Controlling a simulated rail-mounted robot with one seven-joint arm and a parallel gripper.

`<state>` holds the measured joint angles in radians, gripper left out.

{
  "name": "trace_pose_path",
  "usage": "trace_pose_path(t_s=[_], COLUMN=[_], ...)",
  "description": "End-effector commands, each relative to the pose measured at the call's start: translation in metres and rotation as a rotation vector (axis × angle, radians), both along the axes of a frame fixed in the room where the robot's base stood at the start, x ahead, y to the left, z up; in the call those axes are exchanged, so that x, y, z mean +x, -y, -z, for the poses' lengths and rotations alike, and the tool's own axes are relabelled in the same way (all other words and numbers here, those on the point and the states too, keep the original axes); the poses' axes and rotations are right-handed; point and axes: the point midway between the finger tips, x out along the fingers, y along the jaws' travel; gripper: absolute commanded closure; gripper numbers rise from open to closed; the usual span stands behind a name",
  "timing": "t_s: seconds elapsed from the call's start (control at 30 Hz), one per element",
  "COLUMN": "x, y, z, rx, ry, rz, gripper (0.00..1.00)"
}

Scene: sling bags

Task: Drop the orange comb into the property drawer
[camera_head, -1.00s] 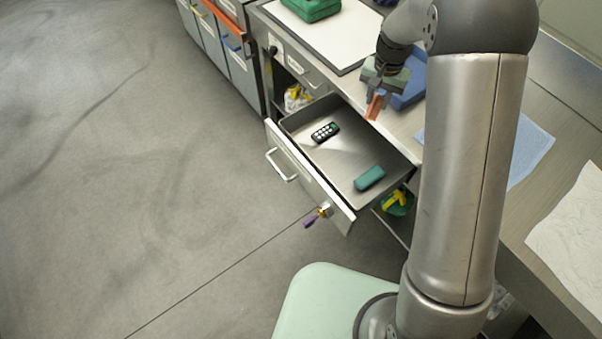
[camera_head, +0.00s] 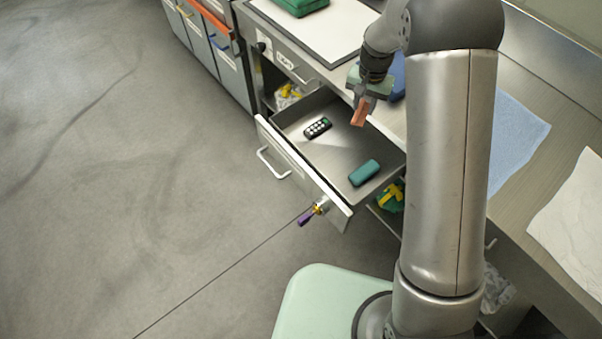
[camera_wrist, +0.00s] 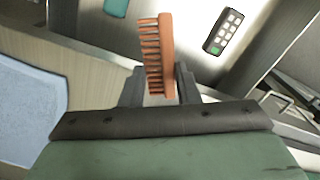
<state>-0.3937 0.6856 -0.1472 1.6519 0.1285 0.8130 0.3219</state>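The orange comb (camera_head: 360,112) is held in my gripper (camera_head: 363,97), above the back edge of the open drawer (camera_head: 345,152). In the wrist view the comb (camera_wrist: 166,55) stands out between the two fingers (camera_wrist: 158,92), with its teeth to the left. The drawer is pulled out and holds a black remote (camera_head: 318,127) and a teal case (camera_head: 364,173). The remote also shows in the wrist view (camera_wrist: 223,32), to the right of the comb. The comb is apart from the drawer floor.
A purple key tag (camera_head: 305,219) hangs at the drawer front. A blue cloth (camera_head: 518,140) and a white cloth (camera_head: 578,215) lie on the counter to the right. A white board (camera_head: 325,35) and a green case (camera_head: 300,5) are at the back. The drawer's middle is clear.

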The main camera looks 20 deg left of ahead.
Motion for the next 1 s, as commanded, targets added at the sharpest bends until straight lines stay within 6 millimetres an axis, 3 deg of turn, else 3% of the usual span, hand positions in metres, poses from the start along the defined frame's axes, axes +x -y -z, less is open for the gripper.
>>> trace_pose_path(t_s=[0.03, 0.1, 0.37, 0.53, 0.67, 1.0], x=[0.000, 0.000, 0.000, 0.001, 0.001, 0.001], y=[0.000, 0.000, 0.000, 0.000, -0.001, 0.000], z=[0.000, 0.000, -0.001, -0.014, -0.039, -0.122], rx=[0.000, 0.000, 0.000, 0.002, 0.002, 0.002], ry=[0.000, 0.000, 0.000, 0.003, 0.005, 0.005], rz=[0.000, 0.000, 0.000, -0.001, -0.001, 0.000], gripper=[0.60, 0.46, 0.46, 0.46, 0.46, 0.46])
